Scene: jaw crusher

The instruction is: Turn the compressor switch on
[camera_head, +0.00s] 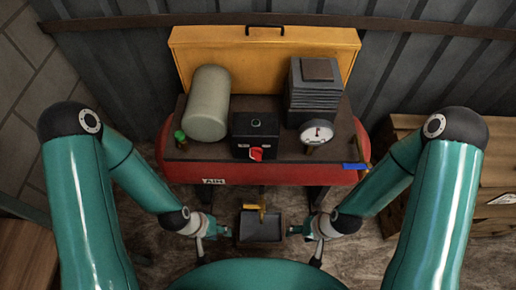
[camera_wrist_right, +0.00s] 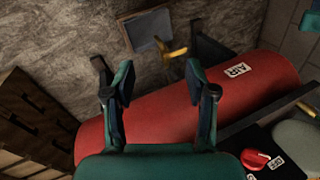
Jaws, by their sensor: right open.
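The compressor (camera_head: 260,174) has a red tank under a dark top plate. A black switch box (camera_head: 254,126) stands on the plate, with a red knob (camera_head: 257,153) on its front. In the right wrist view the red knob (camera_wrist_right: 254,159) shows at the lower right, beside a label that seems to read OFF. My left gripper (camera_head: 215,242) is low, in front of and below the tank, and looks open and empty. My right gripper (camera_head: 304,242) mirrors it at the right. In the right wrist view my right gripper (camera_wrist_right: 157,80) is open and empty, apart from the knob.
A grey cylinder (camera_head: 208,103), a ribbed dark block (camera_head: 315,90) and a white gauge (camera_head: 317,133) flank the switch box. A yellow panel (camera_head: 265,50) stands behind. A dark tray (camera_head: 260,233) lies between my grippers. Wooden drawers (camera_head: 495,180) stand at the right.

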